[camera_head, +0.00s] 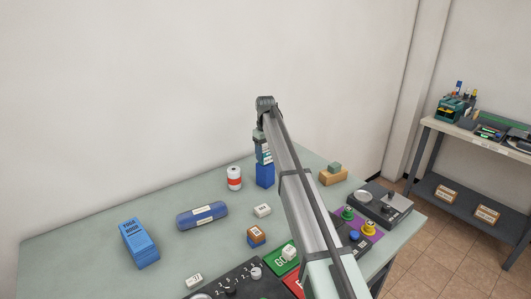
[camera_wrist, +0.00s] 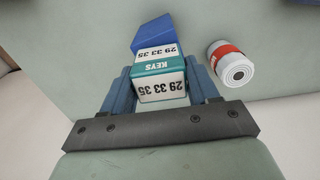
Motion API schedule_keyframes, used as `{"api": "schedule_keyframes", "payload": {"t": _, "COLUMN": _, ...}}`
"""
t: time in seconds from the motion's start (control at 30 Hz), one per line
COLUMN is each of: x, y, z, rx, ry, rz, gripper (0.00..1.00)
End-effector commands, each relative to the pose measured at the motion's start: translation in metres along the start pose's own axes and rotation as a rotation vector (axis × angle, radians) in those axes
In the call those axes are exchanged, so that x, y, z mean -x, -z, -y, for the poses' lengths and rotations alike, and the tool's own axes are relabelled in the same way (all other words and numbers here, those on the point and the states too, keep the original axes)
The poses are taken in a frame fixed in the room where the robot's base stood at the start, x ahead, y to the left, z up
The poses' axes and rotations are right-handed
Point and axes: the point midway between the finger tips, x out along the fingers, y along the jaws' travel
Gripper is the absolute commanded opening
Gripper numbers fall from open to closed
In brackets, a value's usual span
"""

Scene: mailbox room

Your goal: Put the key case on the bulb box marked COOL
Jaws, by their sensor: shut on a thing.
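The key case (camera_wrist: 160,80) is teal and white, with "KEYS" and "29 33 35" on it, in the wrist view. My gripper (camera_wrist: 163,88) is shut on it, one blue finger on each side. In the head view the case (camera_head: 263,154) hangs upright below my gripper (camera_head: 261,138), partly behind my arm. A plain blue block (camera_head: 265,174) is directly under the case; I cannot tell if they touch. It also shows just beyond the case in the wrist view (camera_wrist: 152,31). No word COOL is readable on any box.
A white and red can (camera_head: 234,178) stands left of the blue block. Button panels fill the front right. The table's back left is clear.

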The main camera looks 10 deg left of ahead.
Motion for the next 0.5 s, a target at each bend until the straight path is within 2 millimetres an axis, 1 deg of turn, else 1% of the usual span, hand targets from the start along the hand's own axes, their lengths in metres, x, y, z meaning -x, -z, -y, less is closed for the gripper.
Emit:
{"api": "schedule_keyframes", "payload": {"t": 0.23, "x": -0.0029, "y": -0.0001, "z": 0.0, "rx": 0.0, "ry": 0.0, "rz": 0.0, "gripper": 0.27}}
{"api": "schedule_keyframes", "payload": {"t": 0.27, "x": -0.0025, "y": 0.0, "z": 0.0, "rx": 0.0, "ry": 0.0, "rz": 0.0, "gripper": 0.62}}
{"api": "schedule_keyframes", "payload": {"t": 0.5, "x": -0.0023, "y": 0.0, "z": 0.0, "rx": 0.0, "ry": 0.0, "rz": 0.0, "gripper": 0.85}}
